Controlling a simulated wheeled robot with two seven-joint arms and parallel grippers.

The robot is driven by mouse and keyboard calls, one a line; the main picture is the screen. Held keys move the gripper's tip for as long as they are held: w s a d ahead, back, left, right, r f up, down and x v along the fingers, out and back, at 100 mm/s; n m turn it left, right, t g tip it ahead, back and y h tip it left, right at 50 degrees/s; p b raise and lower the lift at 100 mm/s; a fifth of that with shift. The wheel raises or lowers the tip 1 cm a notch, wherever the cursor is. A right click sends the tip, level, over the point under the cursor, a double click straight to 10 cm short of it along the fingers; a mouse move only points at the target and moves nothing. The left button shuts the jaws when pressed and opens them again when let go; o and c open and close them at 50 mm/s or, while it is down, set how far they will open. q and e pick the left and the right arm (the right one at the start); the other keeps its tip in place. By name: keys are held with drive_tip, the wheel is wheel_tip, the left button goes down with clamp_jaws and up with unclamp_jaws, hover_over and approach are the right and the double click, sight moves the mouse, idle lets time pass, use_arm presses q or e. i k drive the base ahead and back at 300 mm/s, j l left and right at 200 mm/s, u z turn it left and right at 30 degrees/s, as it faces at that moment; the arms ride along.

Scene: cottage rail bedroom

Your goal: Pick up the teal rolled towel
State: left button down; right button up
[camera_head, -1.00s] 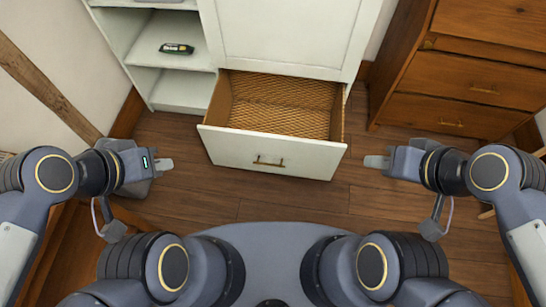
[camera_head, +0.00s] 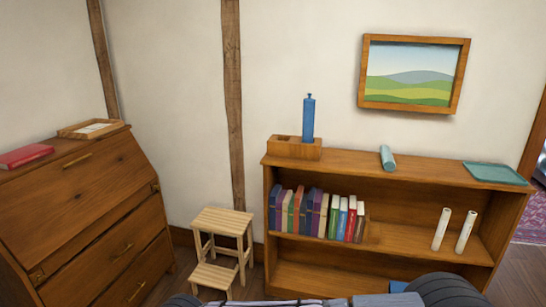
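Parts of my own arms show along the bottom edge of the head view. Neither gripper's fingers can be seen.
A wooden block with a blue bottle (camera_head: 308,120) stands left of the towel, and a flat teal tray (camera_head: 495,173) lies right of it. A step stool (camera_head: 222,222) and bureau (camera_head: 90,210) stand left.

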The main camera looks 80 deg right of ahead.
sight(389, 164)
drive_tip(key=z, duration=3.5)
drive_tip(key=i+z, duration=0.2)
drive_tip(key=i, duration=2.8)
